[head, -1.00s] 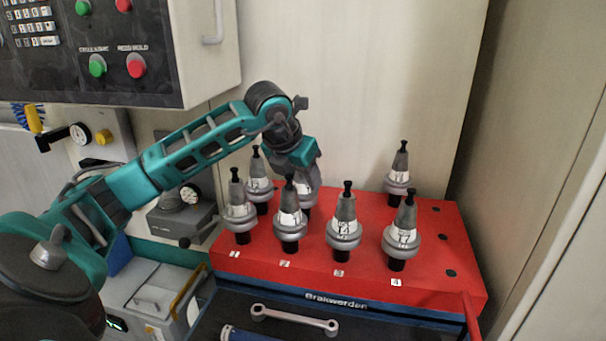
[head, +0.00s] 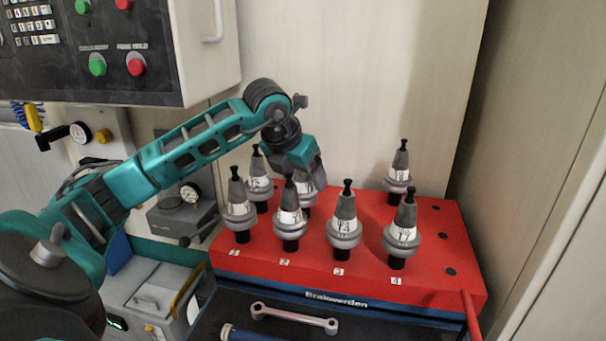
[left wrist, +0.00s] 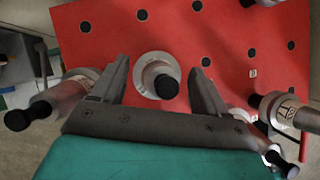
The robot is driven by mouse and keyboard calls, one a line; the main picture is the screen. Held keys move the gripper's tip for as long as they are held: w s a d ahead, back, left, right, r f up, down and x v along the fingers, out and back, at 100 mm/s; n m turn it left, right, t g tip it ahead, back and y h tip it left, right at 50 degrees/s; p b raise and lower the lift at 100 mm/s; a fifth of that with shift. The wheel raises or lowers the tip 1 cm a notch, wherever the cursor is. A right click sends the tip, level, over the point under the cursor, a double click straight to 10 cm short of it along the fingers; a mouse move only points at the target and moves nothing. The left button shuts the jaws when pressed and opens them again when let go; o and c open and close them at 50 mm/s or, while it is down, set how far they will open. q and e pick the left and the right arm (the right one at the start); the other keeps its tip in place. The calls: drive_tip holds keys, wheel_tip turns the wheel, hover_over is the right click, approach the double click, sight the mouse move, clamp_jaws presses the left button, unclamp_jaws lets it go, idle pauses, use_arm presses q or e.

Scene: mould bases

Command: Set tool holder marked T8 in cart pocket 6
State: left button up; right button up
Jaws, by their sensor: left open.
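My left gripper (head: 310,180) is open above the back of the red cart top (head: 300,262). In the left wrist view its jaws (left wrist: 158,76) stand on either side of a grey tool holder (left wrist: 157,66) with a black knob, with gaps on both sides. In the head view this holder (head: 306,206) stands in the back row, partly hidden by the gripper; its marking cannot be read. I cannot make out T8 on any holder. The front-row holder at pocket 4 (head: 402,233) seems to read T7. My right gripper is not in view.
Several other upright holders stand close by, including one at the back left (head: 258,184) and one at the back right (head: 398,177). Empty holes line the cart's right side (head: 442,237). A machine control panel (head: 90,50) hangs at upper left.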

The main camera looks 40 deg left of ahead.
use_arm(q)
drive_tip(key=p+v, duration=0.1)
drive_tip(key=v, duration=1.1)
drive_tip(key=shift+r+p, duration=0.3)
drive_tip(key=shift+p, duration=0.05)
drive_tip(key=shift+s, duration=0.1)
